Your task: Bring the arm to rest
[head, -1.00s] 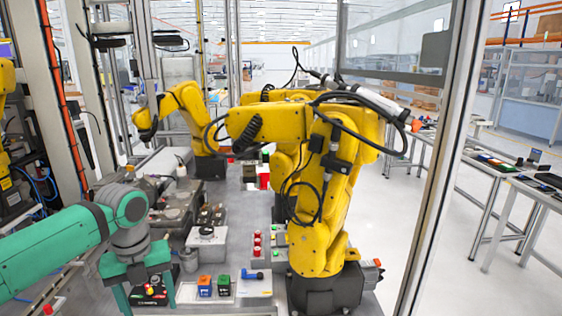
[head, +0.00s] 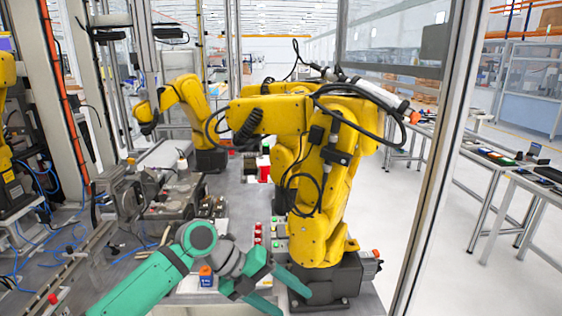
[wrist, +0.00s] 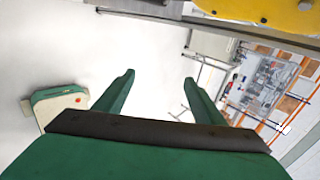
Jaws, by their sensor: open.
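My arm is green with grey joints and reaches in from the bottom of the head view. My gripper (head: 292,302) hangs at the bottom middle, in front of the dark base of the big yellow robot arm (head: 325,200). In the wrist view my gripper (wrist: 159,78) has its two green fingers wide apart, with nothing between them. Pale floor shows past the fingertips.
The yellow arm's dark base (head: 328,280) stands close to my gripper. A blue block (head: 206,277) sits beside my wrist. A second yellow arm (head: 190,105) stands farther back. A glass panel frame (head: 432,160) rises at right. The wrist view shows a green-and-white box (wrist: 60,105).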

